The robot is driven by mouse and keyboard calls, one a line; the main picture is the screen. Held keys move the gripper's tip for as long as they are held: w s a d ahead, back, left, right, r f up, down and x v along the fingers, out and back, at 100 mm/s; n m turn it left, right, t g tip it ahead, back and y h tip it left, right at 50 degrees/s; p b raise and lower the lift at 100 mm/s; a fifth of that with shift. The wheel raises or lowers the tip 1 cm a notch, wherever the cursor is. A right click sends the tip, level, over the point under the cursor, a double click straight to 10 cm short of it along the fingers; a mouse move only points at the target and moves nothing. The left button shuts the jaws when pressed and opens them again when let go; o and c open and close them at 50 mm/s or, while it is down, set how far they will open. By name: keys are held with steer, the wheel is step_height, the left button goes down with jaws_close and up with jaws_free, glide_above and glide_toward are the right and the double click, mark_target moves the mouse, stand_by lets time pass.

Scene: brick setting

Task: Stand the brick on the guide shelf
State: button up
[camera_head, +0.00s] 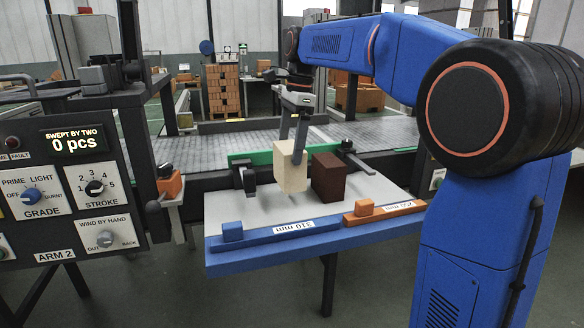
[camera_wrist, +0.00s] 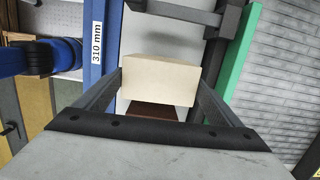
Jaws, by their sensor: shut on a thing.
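A cream brick (camera_head: 290,168) is upright between the fingers of my gripper (camera_head: 299,135), over the pale-topped guide shelf (camera_head: 225,205). My gripper is shut on it from above. In the wrist view the cream brick (camera_wrist: 160,80) sits between both fingers. In the wrist view part of the brown brick (camera_wrist: 152,111) shows below the cream one. A blue guide bar (camera_head: 280,232) marked 310 mm and an orange guide bar (camera_head: 385,212) run along the front edge.
A green bar (camera_head: 250,158) runs along the shelf's back, with a dark clamp-like bracket (camera_head: 245,177) at left and another (camera_head: 355,160) at right. A grey conveyor (camera_head: 375,132) lies behind. A control panel (camera_head: 75,185) reading 0 pcs stands at left. The shelf's front left is clear.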

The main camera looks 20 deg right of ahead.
mark_target(290, 162)
steer(key=shift+f, duration=2.5)
steer(key=shift+f, duration=0.1)
steer(key=o, duration=1.9)
steer(key=r, duration=0.4)
steer(key=d+r, duration=0.1)
steer(key=r, duration=0.7)
steer(key=shift+d, duration=0.35)
